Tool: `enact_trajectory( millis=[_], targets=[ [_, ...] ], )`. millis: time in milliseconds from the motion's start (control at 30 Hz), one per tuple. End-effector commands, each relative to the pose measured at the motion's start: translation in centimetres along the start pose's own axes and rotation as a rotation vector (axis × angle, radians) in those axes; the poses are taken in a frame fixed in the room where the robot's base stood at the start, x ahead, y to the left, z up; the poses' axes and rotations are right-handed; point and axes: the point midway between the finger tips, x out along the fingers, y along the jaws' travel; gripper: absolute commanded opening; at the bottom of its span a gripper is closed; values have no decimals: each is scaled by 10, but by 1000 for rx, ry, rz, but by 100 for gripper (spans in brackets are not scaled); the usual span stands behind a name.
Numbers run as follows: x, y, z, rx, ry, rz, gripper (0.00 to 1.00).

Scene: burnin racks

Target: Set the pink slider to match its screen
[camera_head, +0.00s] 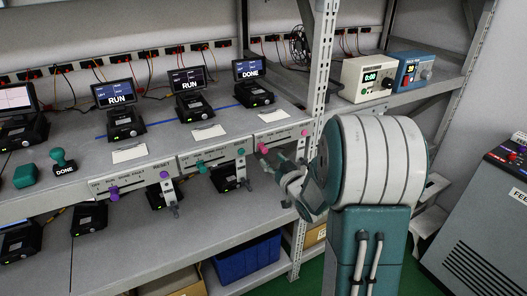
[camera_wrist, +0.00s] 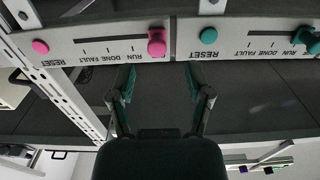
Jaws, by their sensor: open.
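The pink slider (camera_head: 262,149) sits at the left end of its slot on the rightmost panel in the head view. In the wrist view, where the panel appears turned around, the pink slider (camera_wrist: 157,43) is at the right end, beyond the RUN mark. The rightmost screen (camera_head: 250,68), behind that panel, reads DONE. My gripper (camera_wrist: 160,71) is open and empty, its two fingers apart just short of the panel front, with the slider lying between their lines. In the head view my gripper (camera_head: 279,163) is right by the slider, partly hidden by my own arm.
A pink RESET button (camera_head: 305,132) is at the panel's other end. The neighbouring panel has a teal slider (camera_head: 200,166); a purple slider (camera_head: 113,193) is farther left. A perforated rack post (camera_head: 319,60) stands close to my arm. A blue bin (camera_head: 247,259) is below.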

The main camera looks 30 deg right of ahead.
Motion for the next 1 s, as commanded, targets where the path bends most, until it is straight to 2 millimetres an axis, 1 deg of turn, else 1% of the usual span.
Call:
enact_trajectory(
  millis=[33, 100, 200, 300, 433, 667, 700, 767, 800, 833, 1000],
  targets=[
    [11, -1, 1, 0, -1, -3, 65],
    [23, 0, 1, 0, 0, -1, 65],
    [39, -1, 0, -1, 0, -2, 65],
    [49, 0, 0, -1, -1, 0, 65],
    [56, 0, 0, 0, -1, 0, 65],
    [56, 0, 0, 0, -1, 1, 65],
    [56, 0, 0, 0, -1, 1, 56],
    [56, 0, 0, 0, -1, 1, 29],
    [56, 0, 0, 0, -1, 1, 12],
    [56, 0, 0, -1, -1, 1, 0],
    [57, 0, 0, -1, -1, 1, 0]
  ],
)
